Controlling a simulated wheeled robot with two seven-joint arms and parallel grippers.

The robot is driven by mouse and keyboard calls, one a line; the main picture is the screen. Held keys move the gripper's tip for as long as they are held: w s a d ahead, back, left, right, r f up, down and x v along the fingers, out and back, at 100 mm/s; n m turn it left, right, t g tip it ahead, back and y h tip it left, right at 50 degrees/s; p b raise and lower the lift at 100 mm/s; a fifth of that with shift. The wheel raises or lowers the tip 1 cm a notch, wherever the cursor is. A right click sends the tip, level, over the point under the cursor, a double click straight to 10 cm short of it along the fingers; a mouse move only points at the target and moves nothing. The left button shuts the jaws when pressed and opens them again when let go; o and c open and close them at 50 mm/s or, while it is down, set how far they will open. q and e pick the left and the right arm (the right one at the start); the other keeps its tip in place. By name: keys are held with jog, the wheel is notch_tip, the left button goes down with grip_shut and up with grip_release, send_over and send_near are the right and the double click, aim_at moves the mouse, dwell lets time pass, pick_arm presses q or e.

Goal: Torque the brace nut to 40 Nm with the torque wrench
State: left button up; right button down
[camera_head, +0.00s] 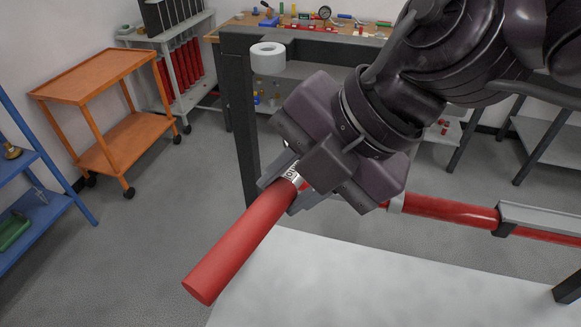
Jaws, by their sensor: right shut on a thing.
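My right gripper (291,191) comes in from the upper right and is shut on a tool with a thick red handle. I take it for the torque wrench (238,243). Its red grip points down to the left, and a silver marked collar (293,175) shows at the fingers. The rest of the wrench is hidden behind the gripper. I cannot make out the brace nut; the gripper and arm cover much of the middle. My left gripper is not in view.
A red pipe (450,210) with grey fittings runs behind the gripper to the right. A white surface (350,285) lies below. A dark-framed bench (240,120) with a white roll (268,58) stands behind. An orange cart (100,75) and blue shelf (40,205) stand left, with open floor between.

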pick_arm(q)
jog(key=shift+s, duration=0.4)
pick_arm(e)
jog(key=shift+s+r, duration=0.1)
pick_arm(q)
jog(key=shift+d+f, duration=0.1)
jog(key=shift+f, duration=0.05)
pick_arm(e)
jog(key=shift+a, duration=0.1)
